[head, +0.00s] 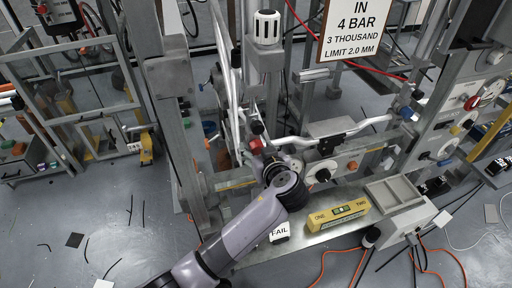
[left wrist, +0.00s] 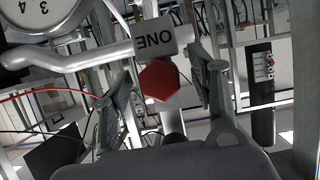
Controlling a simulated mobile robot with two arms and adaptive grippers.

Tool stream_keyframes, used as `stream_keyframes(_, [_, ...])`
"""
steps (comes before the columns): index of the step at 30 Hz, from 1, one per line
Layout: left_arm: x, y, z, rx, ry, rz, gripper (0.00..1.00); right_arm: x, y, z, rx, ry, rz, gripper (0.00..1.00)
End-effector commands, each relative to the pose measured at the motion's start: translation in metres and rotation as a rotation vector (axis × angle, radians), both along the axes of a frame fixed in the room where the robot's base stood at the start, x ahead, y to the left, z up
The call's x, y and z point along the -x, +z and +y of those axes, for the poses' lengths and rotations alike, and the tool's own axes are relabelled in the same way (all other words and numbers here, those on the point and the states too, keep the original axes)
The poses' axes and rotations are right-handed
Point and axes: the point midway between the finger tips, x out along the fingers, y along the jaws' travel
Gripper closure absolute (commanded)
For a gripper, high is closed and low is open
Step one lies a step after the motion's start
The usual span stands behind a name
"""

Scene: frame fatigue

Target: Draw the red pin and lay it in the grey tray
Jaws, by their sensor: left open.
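The red pin shows its hexagonal red head in the left wrist view (left wrist: 160,80), just in front of a grey block marked ONE (left wrist: 165,37). In the head view the red pin (head: 256,145) is a small red spot on the bicycle-like frame, beyond my left wrist. My left gripper (left wrist: 158,72) is open, with one finger on each side of the red head and gaps visible. In the head view my left gripper (head: 268,158) is small and partly hidden by the wrist. A grey tray (head: 397,190) appears on the bench to the right. My right gripper is not in view.
A yellow box marked ONE and TWO (head: 338,215) and a FAIL label (head: 279,232) lie on the bench. Silver tubes (head: 362,128) and a grey upright post (head: 175,125) stand close to my left arm. A dial (left wrist: 40,14) shows at the wrist view's upper left.

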Motion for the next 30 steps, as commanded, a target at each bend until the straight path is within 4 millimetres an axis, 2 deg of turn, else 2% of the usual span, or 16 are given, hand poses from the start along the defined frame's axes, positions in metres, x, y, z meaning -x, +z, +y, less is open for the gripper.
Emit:
stream_keyframes(5, [0.0001,0.0000,-0.0001,0.000,0.000,0.000,0.47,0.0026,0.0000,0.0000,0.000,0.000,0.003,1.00])
stream_keyframes(27, [-0.0002,0.0004,-0.0001,0.000,-0.001,0.000,0.96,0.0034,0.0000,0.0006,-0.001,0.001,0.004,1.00])
stream_keyframes(28, [-0.0003,0.0005,-0.0002,0.000,-0.001,0.000,0.71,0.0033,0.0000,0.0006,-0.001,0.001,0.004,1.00])
stream_keyframes(30, [-0.0003,0.0005,-0.0002,0.000,-0.001,-0.001,0.76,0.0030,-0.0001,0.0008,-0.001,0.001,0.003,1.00])
